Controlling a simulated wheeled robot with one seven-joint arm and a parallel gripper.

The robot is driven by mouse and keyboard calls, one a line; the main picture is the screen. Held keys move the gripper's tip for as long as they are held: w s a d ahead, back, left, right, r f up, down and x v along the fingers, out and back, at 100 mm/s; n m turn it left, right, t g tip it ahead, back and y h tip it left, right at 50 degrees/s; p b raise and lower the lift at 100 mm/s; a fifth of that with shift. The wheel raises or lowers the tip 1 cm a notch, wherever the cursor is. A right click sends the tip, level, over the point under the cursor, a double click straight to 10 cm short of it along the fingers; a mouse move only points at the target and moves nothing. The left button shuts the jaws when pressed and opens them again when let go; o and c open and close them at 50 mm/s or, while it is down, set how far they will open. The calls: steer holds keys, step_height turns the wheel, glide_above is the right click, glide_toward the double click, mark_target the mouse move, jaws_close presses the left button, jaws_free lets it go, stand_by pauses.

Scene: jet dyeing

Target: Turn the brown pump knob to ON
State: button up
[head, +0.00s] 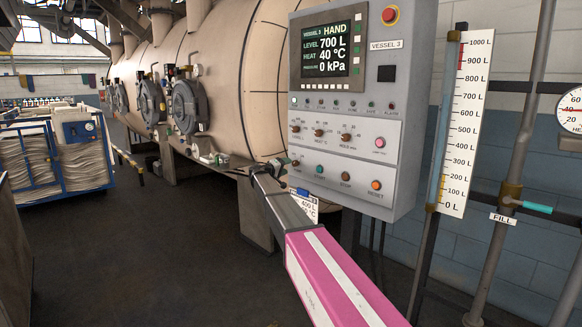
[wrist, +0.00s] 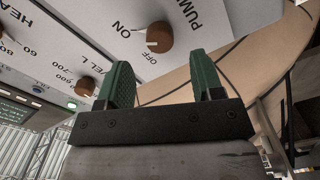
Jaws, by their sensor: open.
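The brown pump knob (wrist: 159,37) is on the grey panel face in the wrist view, beside the printed words PUMP, ON and OFF. A pale mark shows on the knob's lower left side, toward the OFF print. My gripper (wrist: 163,74) is open, with its two green fingers apart and empty. The knob appears just beyond the fingertips, between them in the picture; I see no contact. In the head view my gripper (head: 277,167) is at the lower left corner of the control panel (head: 360,140), where the pump knob is small and hard to make out.
Another brown knob (wrist: 85,86) is near the left finger in the wrist view. In the head view, a start button (head: 319,169) and reset button (head: 376,185) lie right of my gripper. A display (head: 331,46) reads HAND. A large vessel (head: 235,80) stands behind.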

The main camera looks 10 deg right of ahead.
steer(key=v, duration=0.5)
steer(key=s+d+f+m+g+y, duration=0.1)
steer(key=s+d+f+g+y, duration=0.35)
steer(key=s+f, duration=0.8)
steer(key=s+d+f+g+y, duration=0.2)
steer(key=s+d+f, duration=0.5)
steer(key=s+f, duration=0.55)
steer(key=s+a+f+g+y, duration=0.1)
steer(key=s+f+y, duration=0.1)
steer(key=s, duration=0.6)
steer(key=s+a+f+g+y, duration=0.1)
steer(key=s+f+y, duration=0.2)
steer(key=s, duration=0.6)
steer(key=s+a+f+m+g+y, duration=0.1)
steer(key=s+f+g+y, duration=0.1)
steer(key=s, duration=0.7)
step_height(320, 180, down, 3)
steer(key=shift+r+y, duration=0.2)
steer(key=shift+y, duration=0.35)
steer(key=shift+s, duration=0.15)
